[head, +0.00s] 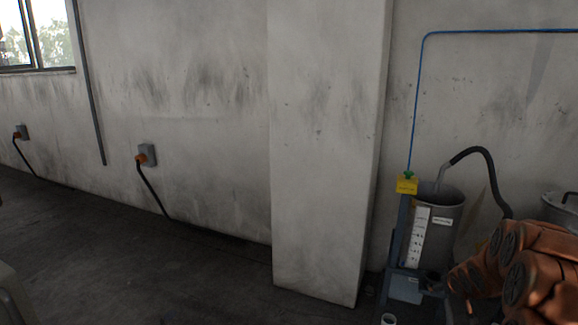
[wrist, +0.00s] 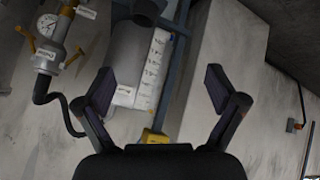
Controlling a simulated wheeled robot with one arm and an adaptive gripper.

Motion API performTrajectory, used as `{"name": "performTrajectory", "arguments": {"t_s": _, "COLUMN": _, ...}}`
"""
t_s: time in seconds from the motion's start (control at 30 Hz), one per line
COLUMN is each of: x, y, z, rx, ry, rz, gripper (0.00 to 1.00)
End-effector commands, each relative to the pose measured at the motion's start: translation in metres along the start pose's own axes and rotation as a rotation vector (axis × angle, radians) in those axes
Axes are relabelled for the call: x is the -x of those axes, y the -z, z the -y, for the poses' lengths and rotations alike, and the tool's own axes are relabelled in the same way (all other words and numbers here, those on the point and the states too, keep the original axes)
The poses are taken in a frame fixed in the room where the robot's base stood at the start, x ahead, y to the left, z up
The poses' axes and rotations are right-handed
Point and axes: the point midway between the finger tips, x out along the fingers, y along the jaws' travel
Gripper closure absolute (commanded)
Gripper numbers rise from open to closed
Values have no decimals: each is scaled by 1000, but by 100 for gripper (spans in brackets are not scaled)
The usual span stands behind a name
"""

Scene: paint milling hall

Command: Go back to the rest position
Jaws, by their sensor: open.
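My gripper (wrist: 158,88) is open and empty in the wrist view, its two dark fingers spread wide. Between and beyond the fingers are a grey metal vessel (wrist: 130,45) and a white scale strip with markings (wrist: 153,68). In the head view my orange-brown arm is at the lower right, in front of the area beside the grey vessel (head: 446,218). My gripper itself cannot be made out in the head view.
A blue stand (head: 395,240) with a yellow tag (head: 406,185) holds the vessel by the wall. A pressure gauge (wrist: 50,27) with yellow handles shows in the wrist view. A pillar (head: 322,150) juts out mid-picture. The floor (head: 130,265) at left is clear.

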Motion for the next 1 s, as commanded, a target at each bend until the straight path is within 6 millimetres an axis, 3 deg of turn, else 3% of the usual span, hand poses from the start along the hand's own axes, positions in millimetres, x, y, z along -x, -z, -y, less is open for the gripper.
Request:
{"name": "performTrajectory", "arguments": {"t_s": 0.03, "x": 26, "y": 14, "z": 2, "rx": -2, "ry": -4, "rz": 21, "gripper": 6}}
{"name": "performTrajectory", "arguments": {"t_s": 0.1, "x": 51, "y": 20, "z": 7, "rx": -8, "ry": -8, "rz": 59, "gripper": 6}}
{"name": "performTrajectory", "arguments": {"t_s": 0.4, "x": 166, "y": 29, "z": 37, "rx": -40, "ry": -3, "rz": 231, "gripper": 6}}
{"name": "performTrajectory", "arguments": {"t_s": 0.7, "x": 288, "y": 17, "z": 76, "rx": -71, "ry": 37, "rz": 409, "gripper": 6}}
{"name": "performTrajectory", "arguments": {"t_s": 1.0, "x": 414, "y": -12, "z": 116, "rx": -91, "ry": 107, "rz": 587, "gripper": 6}}
